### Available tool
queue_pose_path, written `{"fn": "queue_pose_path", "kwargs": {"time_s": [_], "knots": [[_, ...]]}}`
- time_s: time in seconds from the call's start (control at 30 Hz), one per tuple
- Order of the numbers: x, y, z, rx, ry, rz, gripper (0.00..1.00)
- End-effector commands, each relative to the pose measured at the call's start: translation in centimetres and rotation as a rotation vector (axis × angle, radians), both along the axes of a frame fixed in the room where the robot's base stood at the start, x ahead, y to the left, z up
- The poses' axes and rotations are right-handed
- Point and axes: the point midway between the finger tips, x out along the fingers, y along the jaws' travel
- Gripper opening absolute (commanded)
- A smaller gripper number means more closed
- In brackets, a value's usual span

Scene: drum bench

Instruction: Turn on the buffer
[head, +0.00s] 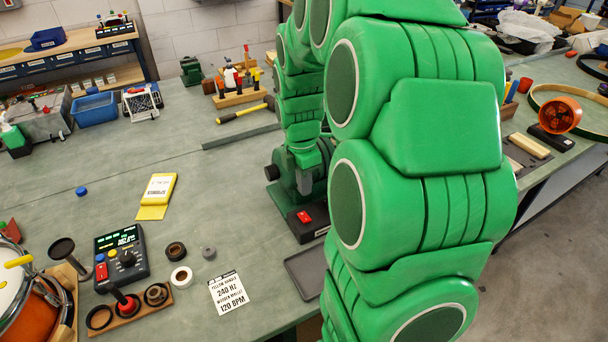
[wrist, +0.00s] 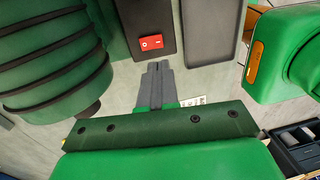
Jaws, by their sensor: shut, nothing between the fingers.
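The buffer (head: 310,226) is a bench machine with a green body, a dark wheel at its left and a black base. It stands at the bench's front, partly hidden by my arm in the head view. A red rocker switch (head: 304,216) sits on its base. In the wrist view the switch (wrist: 151,42) shows white marks; I cannot tell which side is pressed. My gripper (wrist: 156,66) is shut and empty, its grey fingertips just below the switch in that picture. The height gap between them is unclear. In the head view I cannot clearly separate the fingers from the buffer.
A dark shallow tray (head: 306,270) lies beside the buffer, also at the top of the wrist view (wrist: 213,32). A printed card (head: 229,292), grey ring (head: 208,253) and yellow pad (head: 158,190) lie left of it. A yellow-handled hammer (head: 245,110) lies behind.

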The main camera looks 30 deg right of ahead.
Motion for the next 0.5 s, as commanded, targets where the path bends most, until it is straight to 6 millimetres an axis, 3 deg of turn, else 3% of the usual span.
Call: {"fn": "queue_pose_path", "kwargs": {"time_s": [0.3, 0.5], "knots": [[-0.8, 0.0, -5.3, 0.001, 0.006, -0.001, 0.0], [-1.1, 0.0, -7.7, 0.001, 0.006, 0.0, 0.0]]}}
